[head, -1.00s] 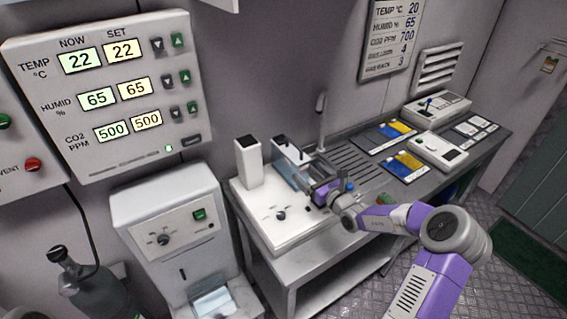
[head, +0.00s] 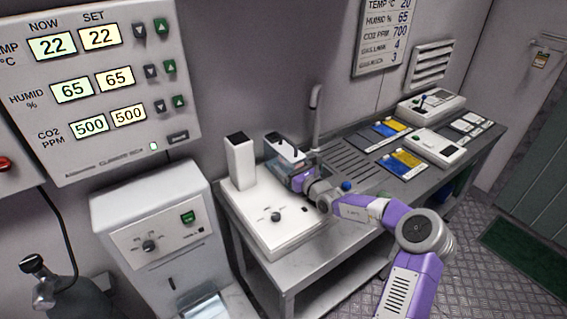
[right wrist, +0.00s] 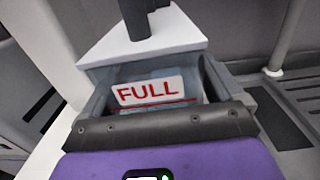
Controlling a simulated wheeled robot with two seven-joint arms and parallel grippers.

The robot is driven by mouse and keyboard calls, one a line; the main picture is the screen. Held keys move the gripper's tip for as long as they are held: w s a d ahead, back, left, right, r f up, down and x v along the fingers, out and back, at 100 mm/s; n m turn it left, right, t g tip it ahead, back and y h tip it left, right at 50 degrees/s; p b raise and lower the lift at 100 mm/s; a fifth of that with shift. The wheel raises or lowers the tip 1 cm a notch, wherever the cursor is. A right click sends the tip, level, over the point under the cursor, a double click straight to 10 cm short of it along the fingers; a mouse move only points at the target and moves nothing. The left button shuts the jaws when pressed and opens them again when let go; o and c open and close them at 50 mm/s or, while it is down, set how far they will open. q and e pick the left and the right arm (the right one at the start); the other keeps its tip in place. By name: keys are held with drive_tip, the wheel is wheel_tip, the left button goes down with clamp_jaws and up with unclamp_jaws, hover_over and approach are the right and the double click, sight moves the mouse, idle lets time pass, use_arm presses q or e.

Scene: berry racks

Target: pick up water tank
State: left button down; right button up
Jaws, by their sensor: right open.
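The water tank (head: 280,171) is a bluish see-through container at the back right of a white bench unit in the head view. In the right wrist view the tank (right wrist: 148,92) carries a label reading FULL in red above a red line. My right gripper (head: 299,180) is open at the tank's near right side. In the right wrist view its two fingers reach forward on either side of the labelled face; whether they touch it I cannot tell. The gripper partly hides the tank in the head view. My left gripper is out of view.
The white unit (head: 262,232) has a knob and an upright post (head: 240,165) left of the tank. A thin pipe (head: 316,115) rises behind. Control boxes (head: 435,145) and coloured cards lie further right on the metal bench. A white dispenser (head: 150,235) stands at left.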

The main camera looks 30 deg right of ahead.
drive_tip(key=shift+c, duration=0.4)
drive_tip(key=c, duration=1.2)
drive_tip(key=shift+r, duration=0.1)
drive_tip(key=shift+r, duration=0.1)
